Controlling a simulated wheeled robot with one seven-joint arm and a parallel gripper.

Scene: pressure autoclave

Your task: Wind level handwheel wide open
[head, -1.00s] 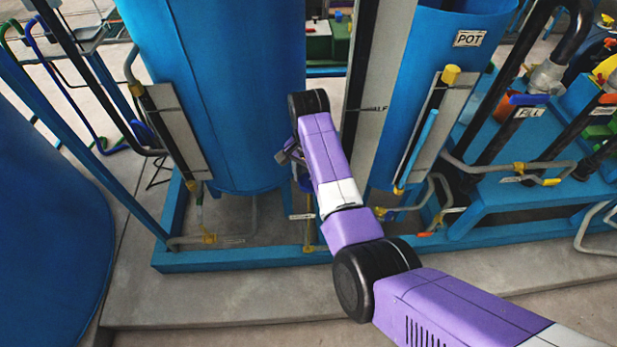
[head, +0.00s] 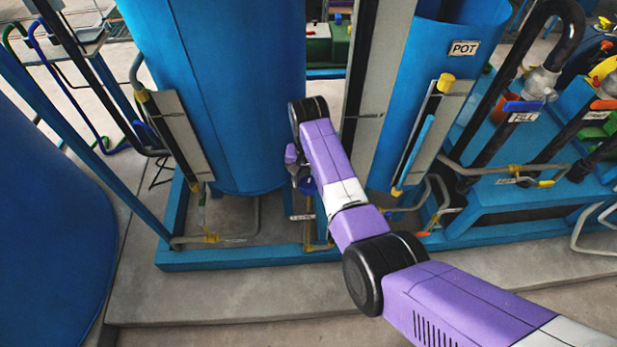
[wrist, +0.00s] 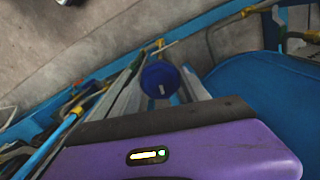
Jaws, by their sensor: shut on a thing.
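The level handwheel is a small blue wheel (wrist: 158,74) in the middle of the wrist view. A bit of it also shows in the head view (head: 308,185), low between the two tall blue tanks. My gripper (wrist: 162,84) reaches down to it and is shut on it, with grey fingers on either side of the wheel. In the head view my gripper (head: 303,180) is mostly hidden behind my wrist. Much of the grip and the wheel's spindle are hidden.
A large blue tank (head: 220,90) stands close left of my wrist, and the tank labelled POT (head: 425,90) stands to the right. A blue base frame (head: 240,259) with thin pipes and yellow fittings (head: 212,238) runs below. Bare concrete lies in front.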

